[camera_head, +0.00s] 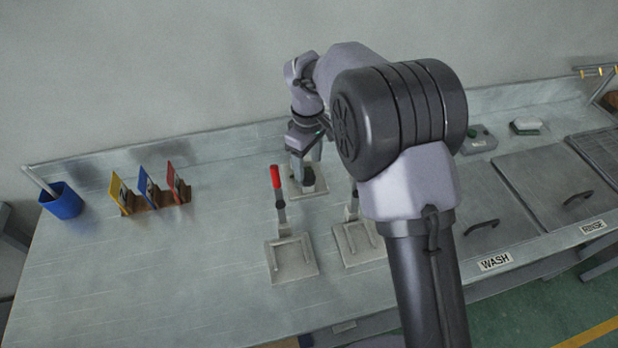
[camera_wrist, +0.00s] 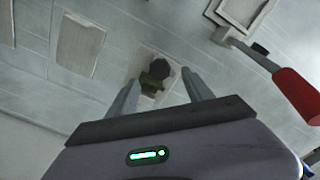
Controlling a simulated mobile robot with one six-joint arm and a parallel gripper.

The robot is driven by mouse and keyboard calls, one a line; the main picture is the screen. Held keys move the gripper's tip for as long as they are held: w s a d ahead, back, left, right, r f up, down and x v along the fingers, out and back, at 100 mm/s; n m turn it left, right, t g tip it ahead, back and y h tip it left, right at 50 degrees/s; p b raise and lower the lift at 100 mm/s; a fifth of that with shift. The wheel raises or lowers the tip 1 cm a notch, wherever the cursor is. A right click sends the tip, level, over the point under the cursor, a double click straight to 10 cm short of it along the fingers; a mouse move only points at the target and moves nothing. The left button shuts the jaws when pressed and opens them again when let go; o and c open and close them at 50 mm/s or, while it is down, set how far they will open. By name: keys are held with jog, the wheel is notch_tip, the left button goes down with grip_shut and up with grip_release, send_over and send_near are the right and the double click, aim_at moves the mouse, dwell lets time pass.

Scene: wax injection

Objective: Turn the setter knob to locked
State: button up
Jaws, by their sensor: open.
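The setter knob (camera_head: 308,180) is a dark, round-topped knob on a small pale plate (camera_head: 318,191) toward the back of the bench. In the wrist view the dark knob (camera_wrist: 159,69) shows with a dark green part beside it, on its light plate (camera_wrist: 149,102). My gripper (camera_head: 297,172) points down at the knob from the back. In the wrist view its open fingers (camera_wrist: 160,82) lie on either side of the knob, with gaps on both sides. Whether the fingertips are down level with the knob I cannot tell. No pointer or lock mark can be read.
A red-handled clamp (camera_head: 277,179) rises from a square block (camera_head: 292,260) in front; its handle shows in the wrist view (camera_wrist: 298,94). A second clamp block (camera_head: 353,244) stands right. Coloured holders (camera_head: 152,190) and a blue cup (camera_head: 62,203) are left, wash and rinse lids right.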

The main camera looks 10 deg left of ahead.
aim_at(308, 177)
notch_tip(308, 177, down, 5)
jog(key=shift+r+b, duration=0.1)
jog(key=shift+b, duration=0.45)
grip_shut()
